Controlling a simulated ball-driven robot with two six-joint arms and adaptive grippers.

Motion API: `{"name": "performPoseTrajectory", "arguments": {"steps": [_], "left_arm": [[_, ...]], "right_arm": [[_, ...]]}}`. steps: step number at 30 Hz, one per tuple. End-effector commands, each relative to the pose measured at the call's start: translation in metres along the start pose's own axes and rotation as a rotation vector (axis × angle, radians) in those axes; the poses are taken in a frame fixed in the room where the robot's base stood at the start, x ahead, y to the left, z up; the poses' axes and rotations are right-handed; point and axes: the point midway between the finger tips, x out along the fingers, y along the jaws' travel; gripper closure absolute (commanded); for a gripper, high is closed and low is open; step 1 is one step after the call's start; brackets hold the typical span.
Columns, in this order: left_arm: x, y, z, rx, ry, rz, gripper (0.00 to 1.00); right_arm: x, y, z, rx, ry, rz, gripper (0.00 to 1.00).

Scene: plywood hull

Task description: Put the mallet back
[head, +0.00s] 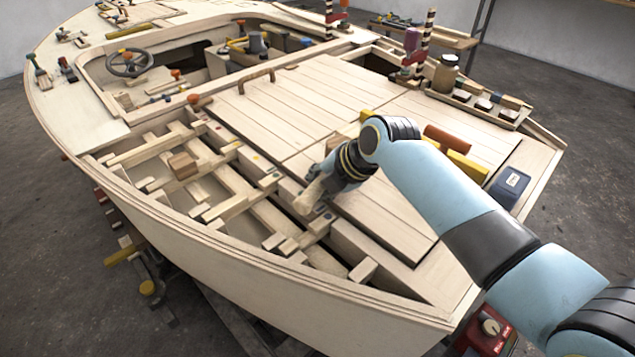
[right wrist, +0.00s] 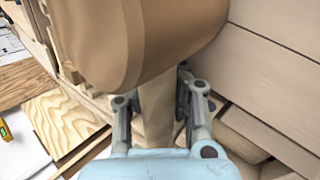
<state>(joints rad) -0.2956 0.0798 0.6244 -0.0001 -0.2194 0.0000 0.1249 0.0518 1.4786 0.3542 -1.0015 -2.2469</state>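The mallet shows large in the right wrist view, with a rounded brown wooden head (right wrist: 135,40) and a paler handle (right wrist: 157,108). My right gripper (right wrist: 158,108) has a finger on each side of the handle and is shut on it, just below the head. In the head view my right gripper (head: 326,186) is over the edge of the open framed bay, beside the deck planks. A pale wooden piece (head: 309,200) shows at its tip, probably part of the mallet. My left gripper is not in view.
The plywood hull (head: 230,255) has an open bay with crossing ribs and a brown block (head: 182,165). The plank deck (head: 300,95) is mostly clear. A tray with jars (head: 480,103) stands at the back right, and a dark blue box (head: 509,186) lies on the right edge.

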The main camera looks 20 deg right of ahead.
Motion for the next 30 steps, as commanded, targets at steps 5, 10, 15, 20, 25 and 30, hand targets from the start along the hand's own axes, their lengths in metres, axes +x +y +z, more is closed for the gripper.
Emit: {"name": "performPoseTrajectory", "arguments": {"steps": [5,10,15,20,25,30], "left_arm": [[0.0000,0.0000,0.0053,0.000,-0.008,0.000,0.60],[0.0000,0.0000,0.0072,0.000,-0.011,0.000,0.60],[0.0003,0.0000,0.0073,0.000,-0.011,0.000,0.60],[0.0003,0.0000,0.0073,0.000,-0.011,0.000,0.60],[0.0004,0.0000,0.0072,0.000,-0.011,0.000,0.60],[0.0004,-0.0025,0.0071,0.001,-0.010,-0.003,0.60]], "right_arm": [[0.0005,-0.0002,0.0001,-0.001,-0.001,0.000,1.00],[0.0007,-0.0008,-0.0002,-0.001,0.000,-0.001,1.00],[0.0012,-0.0016,-0.0004,0.000,0.000,-0.002,0.91],[0.0013,-0.0020,-0.0005,0.000,0.001,-0.003,0.70],[0.0014,-0.0027,-0.0006,0.000,0.001,-0.004,0.67],[0.0004,-0.0040,-0.0010,0.000,0.002,-0.007,0.67]]}}
